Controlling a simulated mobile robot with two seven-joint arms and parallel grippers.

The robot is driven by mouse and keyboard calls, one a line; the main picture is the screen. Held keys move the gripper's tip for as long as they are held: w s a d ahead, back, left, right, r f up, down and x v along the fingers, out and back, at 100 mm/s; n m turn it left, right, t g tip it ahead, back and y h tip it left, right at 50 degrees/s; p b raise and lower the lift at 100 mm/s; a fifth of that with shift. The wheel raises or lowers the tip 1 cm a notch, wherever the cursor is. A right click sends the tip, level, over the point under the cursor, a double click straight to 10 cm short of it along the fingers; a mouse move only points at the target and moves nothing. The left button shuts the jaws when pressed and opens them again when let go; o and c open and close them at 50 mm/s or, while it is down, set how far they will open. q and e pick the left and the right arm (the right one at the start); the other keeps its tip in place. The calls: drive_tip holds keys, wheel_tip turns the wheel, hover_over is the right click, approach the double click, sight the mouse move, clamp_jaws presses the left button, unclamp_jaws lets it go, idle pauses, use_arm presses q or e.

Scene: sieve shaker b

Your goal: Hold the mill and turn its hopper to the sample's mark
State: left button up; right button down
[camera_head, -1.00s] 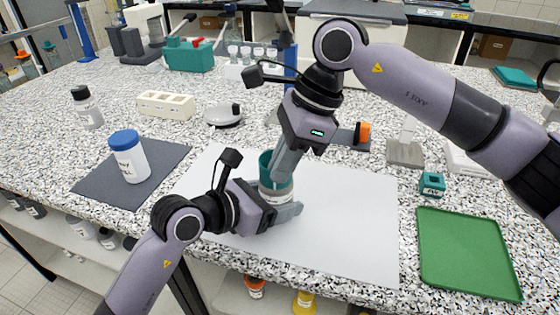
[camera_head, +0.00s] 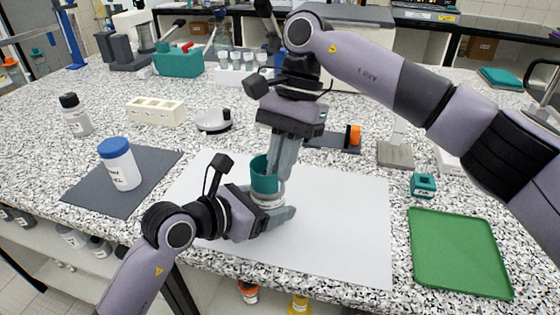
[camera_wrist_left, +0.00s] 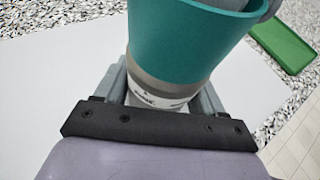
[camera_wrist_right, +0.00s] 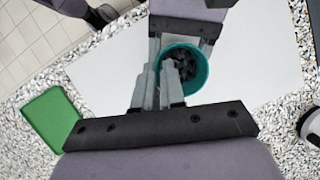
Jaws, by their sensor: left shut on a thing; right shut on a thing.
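The mill stands on the white sheet, with a teal hopper (camera_head: 264,174) on top of a pale grey body (camera_head: 268,200). My left gripper (camera_head: 280,213) is shut around the body from the side. In the left wrist view the body (camera_wrist_left: 160,98) sits between its fingers, with small dark marks on it. My right gripper (camera_head: 278,172) points down from above and is shut on the hopper's wall. In the right wrist view the hopper (camera_wrist_right: 200,72) is an open cup with dark pieces inside. I cannot read the marks on the mill.
A white sheet (camera_head: 340,225) lies under the mill. A white jar with a blue lid (camera_head: 120,165) stands on a dark mat (camera_head: 90,200) at left. A green tray (camera_head: 460,255) and a small teal block (camera_head: 423,185) are at right. The sheet's right part is clear.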

drive_tip(key=shift+d+n, duration=0.15)
drive_tip(key=shift+n, duration=0.15)
drive_tip(key=c, duration=1.4)
unclamp_jaws()
drive_tip(key=shift+o, duration=0.2)
drive_tip(key=v, duration=0.7)
drive_tip(key=shift+w+r, duration=0.2)
